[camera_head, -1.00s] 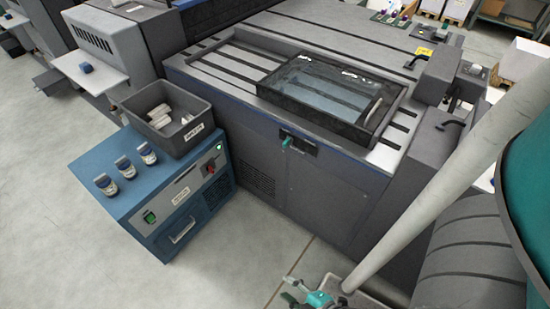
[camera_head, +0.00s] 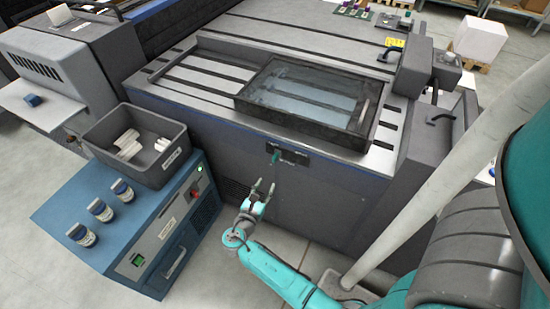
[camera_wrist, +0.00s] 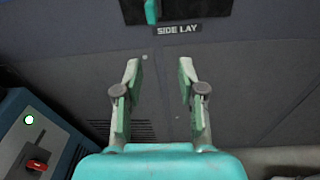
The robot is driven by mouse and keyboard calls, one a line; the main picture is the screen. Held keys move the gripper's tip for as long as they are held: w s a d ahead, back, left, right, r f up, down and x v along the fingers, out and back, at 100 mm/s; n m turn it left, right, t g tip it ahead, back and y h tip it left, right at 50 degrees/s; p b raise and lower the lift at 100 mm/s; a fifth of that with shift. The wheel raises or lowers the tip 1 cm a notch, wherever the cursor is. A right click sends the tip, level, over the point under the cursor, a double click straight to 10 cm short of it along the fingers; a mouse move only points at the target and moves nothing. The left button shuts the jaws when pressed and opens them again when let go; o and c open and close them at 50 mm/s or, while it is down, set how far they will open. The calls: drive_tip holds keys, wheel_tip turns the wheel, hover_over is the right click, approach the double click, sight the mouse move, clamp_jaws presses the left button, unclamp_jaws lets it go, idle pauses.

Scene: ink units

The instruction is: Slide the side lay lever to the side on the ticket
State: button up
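The side lay lever (camera_head: 275,157) is a small teal handle on a dark plate on the front of the grey press. I cannot make out a ticket.
A blue cabinet (camera_head: 105,259) with bottles (camera_head: 100,211) and a grey bin (camera_head: 178,175) of white pieces stands left of my gripper. A dark-framed glass cover (camera_head: 305,92) lies on the press top. The floor between cabinet and press is narrow.

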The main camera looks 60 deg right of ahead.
sight(274, 161)
drive_tip(key=shift+g+h, duration=0.5)
drive_tip(key=shift+h, duration=0.1)
drive_tip(key=w+d+r, duration=0.1)
drive_tip(key=d, duration=0.2)
drive_tip(key=w+d, duration=0.1)
drive_tip(key=d, duration=0.3)
drive_tip(key=w+d+r, duration=0.1)
drive_tip(key=d, duration=0.3)
drive_tip(key=shift+w+d+r, duration=0.15)
drive_tip(key=shift+d+r, duration=0.1)
drive_tip(key=shift+r, duration=0.1)
clamp_jaws()
